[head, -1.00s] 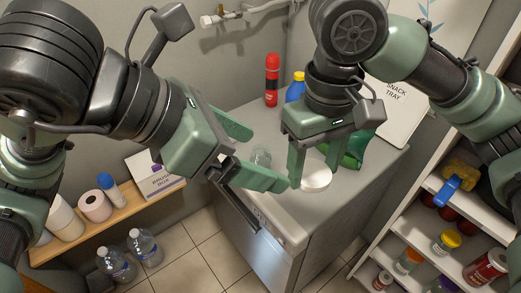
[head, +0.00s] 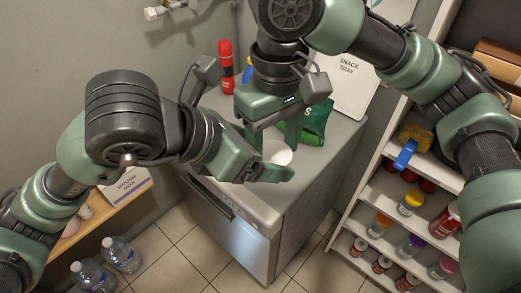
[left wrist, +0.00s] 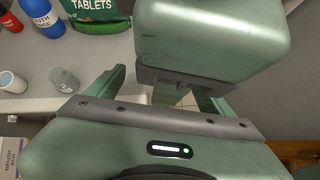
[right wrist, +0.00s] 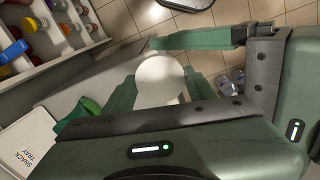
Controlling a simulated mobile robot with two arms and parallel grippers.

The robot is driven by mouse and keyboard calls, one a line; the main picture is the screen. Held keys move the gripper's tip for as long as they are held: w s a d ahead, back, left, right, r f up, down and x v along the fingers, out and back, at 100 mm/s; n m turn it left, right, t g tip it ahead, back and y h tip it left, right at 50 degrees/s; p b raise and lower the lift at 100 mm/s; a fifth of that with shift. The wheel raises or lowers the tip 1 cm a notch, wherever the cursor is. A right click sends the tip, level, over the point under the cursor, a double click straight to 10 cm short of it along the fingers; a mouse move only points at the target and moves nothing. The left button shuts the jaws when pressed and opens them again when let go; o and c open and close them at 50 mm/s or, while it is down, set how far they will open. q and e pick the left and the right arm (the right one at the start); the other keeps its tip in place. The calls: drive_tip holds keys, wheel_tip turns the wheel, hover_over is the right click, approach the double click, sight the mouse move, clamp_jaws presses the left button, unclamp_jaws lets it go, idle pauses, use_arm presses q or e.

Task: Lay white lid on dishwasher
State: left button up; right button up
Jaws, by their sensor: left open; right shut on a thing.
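The white lid (head: 279,153) is a small round disc in my right gripper (head: 276,146), above the front part of the dishwasher (head: 236,228) top. In the right wrist view the lid (right wrist: 160,80) shows face-on between the fingers. Whether it touches the top cannot be told. My left gripper (head: 262,162) is open and empty, close beside the right gripper and the lid, with one finger in front of the lid in the head view. In the left wrist view its fingers (left wrist: 158,88) are spread, with my right gripper's body just beyond. The lid is hidden there.
On the dishwasher's top are a green tablets bag (head: 315,115), a red bottle (head: 226,66), a blue bottle (left wrist: 40,18) and a small glass (left wrist: 64,79). A stocked shelf (head: 385,205) is at right, water bottles (head: 120,254) on the floor.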

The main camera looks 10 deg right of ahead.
use_arm(q)
drive_tip(key=c, duration=1.4)
use_arm(e)
drive_tip(key=o, duration=1.6)
